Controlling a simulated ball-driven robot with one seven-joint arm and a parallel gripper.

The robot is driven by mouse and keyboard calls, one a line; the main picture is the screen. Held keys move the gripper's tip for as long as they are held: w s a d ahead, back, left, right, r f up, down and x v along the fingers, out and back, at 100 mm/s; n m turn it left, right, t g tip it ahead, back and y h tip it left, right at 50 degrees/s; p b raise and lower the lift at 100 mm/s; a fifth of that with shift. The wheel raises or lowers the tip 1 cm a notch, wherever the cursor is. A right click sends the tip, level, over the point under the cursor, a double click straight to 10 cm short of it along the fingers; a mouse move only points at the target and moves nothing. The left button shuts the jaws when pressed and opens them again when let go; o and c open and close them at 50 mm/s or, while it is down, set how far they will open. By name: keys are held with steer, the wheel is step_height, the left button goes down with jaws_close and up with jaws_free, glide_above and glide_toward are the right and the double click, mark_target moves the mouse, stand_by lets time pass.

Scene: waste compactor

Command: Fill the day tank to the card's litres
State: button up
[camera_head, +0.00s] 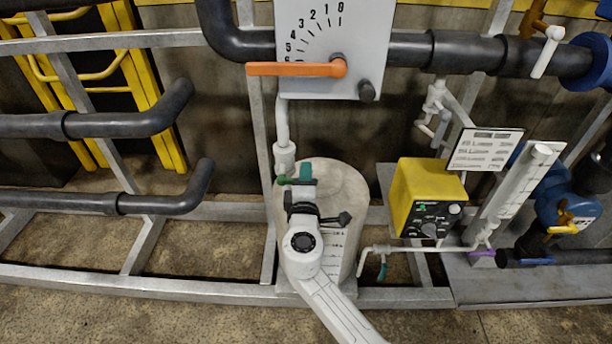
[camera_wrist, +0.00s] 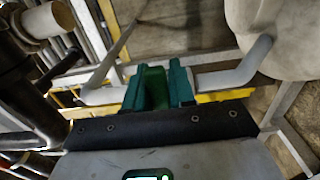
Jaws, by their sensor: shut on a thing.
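The day tank (camera_head: 345,185) is a pale upright cylinder at centre, with level marks (camera_head: 336,245) on its front; my arm hides part of it. A white fill pipe (camera_head: 283,125) comes down at the tank's left, with a green valve handle (camera_head: 284,181) at its lower end. My gripper (camera_head: 303,173) is shut on this handle. The wrist view shows my green fingers (camera_wrist: 163,82) closed around it, with the white pipe (camera_wrist: 225,79) running to the tank (camera_wrist: 275,35). The card (camera_head: 485,150) is a white sheet with several printed lines, too small to read.
A yellow control box (camera_head: 430,190) stands right of the tank. A teal-handled valve (camera_head: 382,268) hangs at the lower outlet. An orange lever (camera_head: 295,69) crosses a numbered plate (camera_head: 335,30) above. Dark pipes (camera_head: 100,125) jut out at left. The front floor is clear.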

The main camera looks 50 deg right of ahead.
jaws_close()
steer(key=shift+w+a+r+n+p, duration=0.1)
steer(key=shift+r+n+p, duration=0.3)
steer(key=shift+n, duration=0.45)
steer(key=shift+w+r+n+p, duration=0.1)
steer(key=shift+r+n+p, duration=0.25)
steer(key=shift+n+p, duration=0.35)
steer(key=shift+a+r+n+p, duration=0.1)
steer(key=shift+r+n+p, duration=0.25)
steer(key=shift+n, duration=0.6)
steer(key=o, duration=0.7)
jaws_free()
